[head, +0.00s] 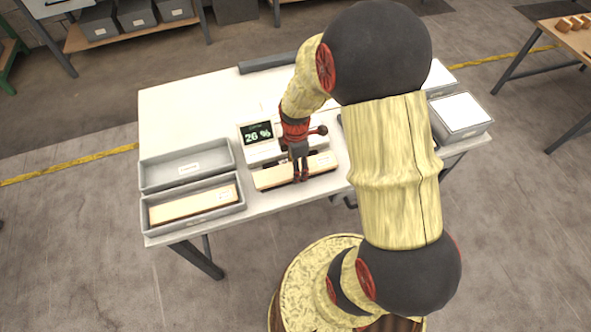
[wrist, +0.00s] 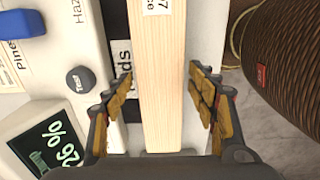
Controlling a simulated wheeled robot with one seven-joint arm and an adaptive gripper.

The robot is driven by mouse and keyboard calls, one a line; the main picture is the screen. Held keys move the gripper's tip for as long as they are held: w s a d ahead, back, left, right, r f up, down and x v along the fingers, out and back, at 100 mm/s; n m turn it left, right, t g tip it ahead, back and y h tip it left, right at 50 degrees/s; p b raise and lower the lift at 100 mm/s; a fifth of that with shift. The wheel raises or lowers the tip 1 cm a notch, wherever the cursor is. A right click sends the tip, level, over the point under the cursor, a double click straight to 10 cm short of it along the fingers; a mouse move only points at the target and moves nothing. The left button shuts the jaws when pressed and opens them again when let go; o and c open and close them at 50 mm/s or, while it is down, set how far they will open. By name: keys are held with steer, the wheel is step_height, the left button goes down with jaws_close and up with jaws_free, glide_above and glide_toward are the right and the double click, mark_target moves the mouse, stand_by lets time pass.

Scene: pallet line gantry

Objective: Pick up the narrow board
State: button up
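A pale wooden board (head: 269,178) lies on a light support in front of the display device, at the table's front edge. In the wrist view the board (wrist: 160,110) runs lengthwise between my fingers, with a printed label at its far end. My gripper (head: 300,177) is over the board's middle, pointing down. In the wrist view my gripper (wrist: 161,76) is open, one finger on each side of the board, with a small gap showing at each side. A second board (head: 190,205) lies in the front left tray. I cannot tell from these views which board is narrower.
The display device (head: 257,134) reads 26 % and stands just behind the board. A light-topped box (head: 461,114) is at right. The table's back left (head: 185,108) is clear.

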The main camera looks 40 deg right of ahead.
steer(key=c, duration=1.2)
steer(key=shift+o, duration=0.2)
steer(key=shift+r, duration=0.15)
steer(key=shift+r, duration=0.65)
steer(key=s+a+r+p, duration=0.3)
steer(key=s+r+p, duration=0.2)
steer(key=s+r, duration=0.6)
steer(key=shift+s+a+r, duration=0.25)
steer(key=shift+s+a, duration=0.1)
steer(key=shift+s, duration=0.95)
